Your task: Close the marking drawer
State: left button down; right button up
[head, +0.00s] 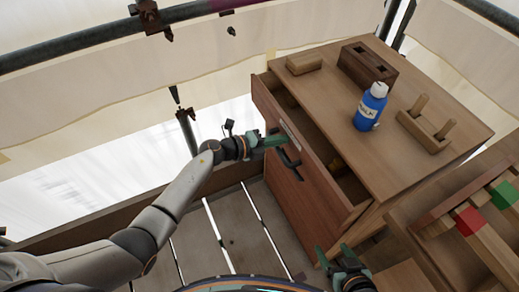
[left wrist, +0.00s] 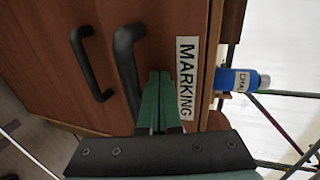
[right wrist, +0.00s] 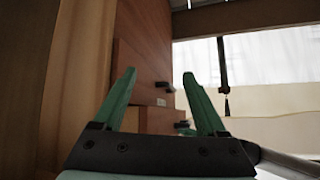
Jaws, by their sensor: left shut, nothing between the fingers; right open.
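The marking drawer (head: 325,178) is pulled out of the wooden cabinet, with its dark interior showing behind the front. Its front carries a white MARKING label (left wrist: 187,78) and a dark bar handle (left wrist: 128,65). My left gripper (head: 277,139) is shut and empty, its green fingertips at the drawer front between the handle and the label. I cannot tell whether they touch the front. In the left wrist view the shut fingers (left wrist: 155,78) lie beside the handle, not around it. My right gripper (head: 334,252) is open and empty, low near the cabinet's front right corner.
On the cabinet top (head: 325,90) stand a blue bottle (head: 370,106), a dark block with holes (head: 367,66), a small wooden block (head: 304,63) and a pegged wooden piece (head: 427,123). A second handle (left wrist: 90,65) sits lower on the cabinet. A rack with coloured blocks (head: 469,220) stands right.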

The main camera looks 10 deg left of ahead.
aim_at(293, 132)
pick_arm(q)
jog(key=w+d, duration=0.1)
jog(key=w+d+b, duration=0.1)
jog(key=d, duration=0.1)
jog(key=w+d, duration=0.1)
jog(key=shift+d, duration=0.15)
jog(key=shift+w+d, duration=0.1)
jog(key=shift+d, duration=0.15)
jog(key=shift+d+r+b, duration=0.15)
jog(key=shift+b, duration=0.15)
pick_arm(e)
jog(key=shift+w+a+f, duration=0.3)
jog(key=shift+w+a, duration=0.2)
jog(key=shift+a, duration=0.25)
pick_arm(q)
jog(key=shift+r, duration=0.1)
jog(key=shift+r, duration=0.1)
pick_arm(e)
jog(key=shift+d, duration=0.1)
